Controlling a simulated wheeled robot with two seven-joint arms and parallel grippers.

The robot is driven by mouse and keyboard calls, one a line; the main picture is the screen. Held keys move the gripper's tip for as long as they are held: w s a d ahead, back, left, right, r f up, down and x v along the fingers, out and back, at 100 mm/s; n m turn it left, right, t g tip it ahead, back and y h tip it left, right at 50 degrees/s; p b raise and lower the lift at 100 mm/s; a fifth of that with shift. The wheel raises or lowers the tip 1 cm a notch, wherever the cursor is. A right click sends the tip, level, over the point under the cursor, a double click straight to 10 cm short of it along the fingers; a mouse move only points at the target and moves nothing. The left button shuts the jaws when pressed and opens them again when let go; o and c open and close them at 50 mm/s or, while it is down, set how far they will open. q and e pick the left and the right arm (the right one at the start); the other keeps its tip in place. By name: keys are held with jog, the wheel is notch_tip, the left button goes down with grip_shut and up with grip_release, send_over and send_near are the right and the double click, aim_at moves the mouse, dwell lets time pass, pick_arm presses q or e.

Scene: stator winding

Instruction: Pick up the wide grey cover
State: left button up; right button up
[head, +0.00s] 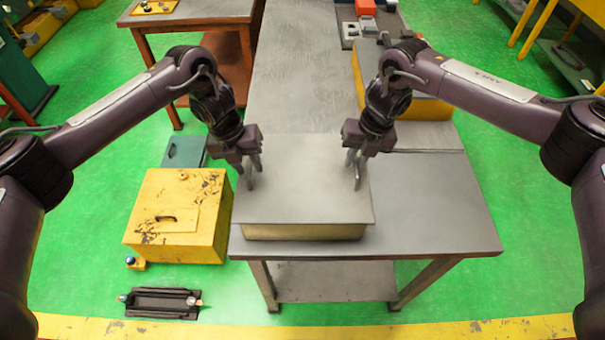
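The wide grey cover (305,185) is a flat plate lying level on top of a yellowish box (305,232) at the near left of the grey table. My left gripper (252,178) points down over the cover's left side, with its two fingers apart. My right gripper (354,173) points down over the cover's right side, also with its fingers apart. Both are empty. I cannot tell whether the fingertips touch the cover. The box's inside is hidden under the cover.
The table (435,205) is clear to the right of the box. Another yellow box (430,108) with a grey top stands behind right. A yellow chest (180,215) stands on the green floor at left, with a black tray (162,302) in front of it.

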pick_arm(q)
jog(key=shift+f, duration=0.45)
pick_arm(e)
jog(key=shift+a+f, duration=0.15)
jog(key=shift+f, duration=0.2)
pick_arm(q)
jog(key=shift+f, duration=0.15)
pick_arm(e)
jog(key=shift+w+f, duration=0.15)
jog(key=shift+f, duration=0.05)
pick_arm(q)
jog(key=shift+w+d+f, duration=0.1)
jog(key=shift+w+d, duration=0.05)
jog(key=shift+d, duration=0.1)
pick_arm(e)
jog(key=shift+w+d+f, duration=0.1)
jog(key=shift+d+f, duration=0.05)
jog(key=shift+d, duration=0.05)
pick_arm(q)
jog(key=shift+a, duration=0.1)
jog(key=c, duration=0.4)
pick_arm(e)
grip_shut()
pick_arm(q)
grip_shut()
pick_arm(e)
jog(key=shift+a, duration=0.1)
jog(key=shift+r, duration=0.2)
